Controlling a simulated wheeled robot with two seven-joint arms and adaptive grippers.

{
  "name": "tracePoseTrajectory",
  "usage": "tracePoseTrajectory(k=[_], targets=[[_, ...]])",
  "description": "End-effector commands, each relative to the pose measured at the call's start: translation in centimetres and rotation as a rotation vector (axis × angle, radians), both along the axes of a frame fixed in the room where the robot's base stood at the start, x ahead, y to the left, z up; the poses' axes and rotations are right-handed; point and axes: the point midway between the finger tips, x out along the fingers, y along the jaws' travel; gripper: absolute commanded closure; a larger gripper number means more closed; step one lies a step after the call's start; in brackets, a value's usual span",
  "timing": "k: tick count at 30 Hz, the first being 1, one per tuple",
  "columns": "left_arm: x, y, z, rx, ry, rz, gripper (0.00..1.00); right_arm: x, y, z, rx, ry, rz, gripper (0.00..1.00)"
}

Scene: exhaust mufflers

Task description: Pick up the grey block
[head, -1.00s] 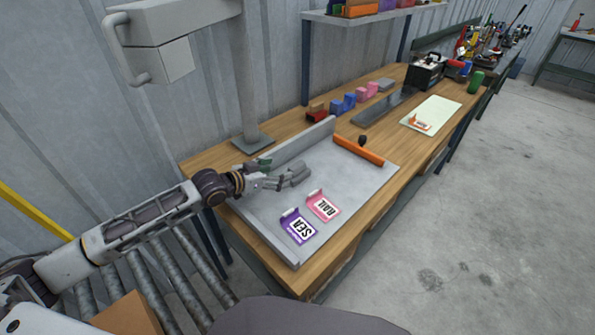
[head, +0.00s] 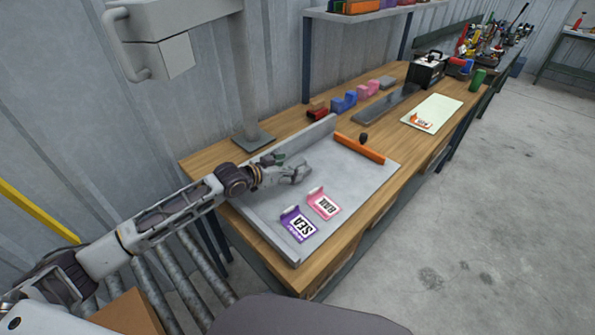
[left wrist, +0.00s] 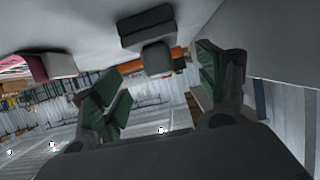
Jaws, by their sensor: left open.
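A grey block (head: 301,172) lies on the pale grey tray (head: 345,178) on the workbench, right by my left gripper's fingers. In the left wrist view, the block (left wrist: 146,24) is dark grey with a wide slab and a narrower rounded part. It appears ahead of and between the two finger pads, with a visible gap to each. My left gripper (head: 285,170) is open; its green-padded fingers also show in the left wrist view (left wrist: 160,88). In the head view, the fingers partly hide the block. My right gripper is not in view.
A purple SEA card (head: 299,224) and a pink RAIL card (head: 323,204) lie in front on the tray. An orange bar (head: 359,149) with a dark knob lies across its far side. Red, blue (head: 343,102), pink and grey pieces stand behind. A post (head: 250,90) rises at the back.

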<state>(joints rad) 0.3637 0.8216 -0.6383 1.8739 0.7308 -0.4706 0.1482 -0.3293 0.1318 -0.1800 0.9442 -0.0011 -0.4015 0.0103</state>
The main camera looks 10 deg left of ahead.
Motion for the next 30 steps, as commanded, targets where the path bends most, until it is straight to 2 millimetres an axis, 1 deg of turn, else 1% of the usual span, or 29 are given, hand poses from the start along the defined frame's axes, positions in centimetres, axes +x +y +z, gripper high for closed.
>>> tracePoseTrajectory(k=[4, 9, 13, 24, 30], targets=[[1.2, -0.7, -0.6, -0.003, 0.0, 0.002, 0.26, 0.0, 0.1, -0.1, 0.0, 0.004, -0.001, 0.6], [1.9, -1.3, -1.0, -0.001, 0.001, 0.0, 0.26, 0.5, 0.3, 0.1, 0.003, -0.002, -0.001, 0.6], [2.1, -1.4, -1.1, 0.001, 0.001, 0.0, 0.26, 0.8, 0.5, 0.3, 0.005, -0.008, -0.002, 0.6], [2.2, -1.5, -1.1, -0.001, 0.001, 0.0, 0.26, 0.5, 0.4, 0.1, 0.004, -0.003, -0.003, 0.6], [3.2, -2.0, -1.4, -0.002, 0.0, 0.001, 0.26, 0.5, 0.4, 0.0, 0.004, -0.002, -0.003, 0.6]])
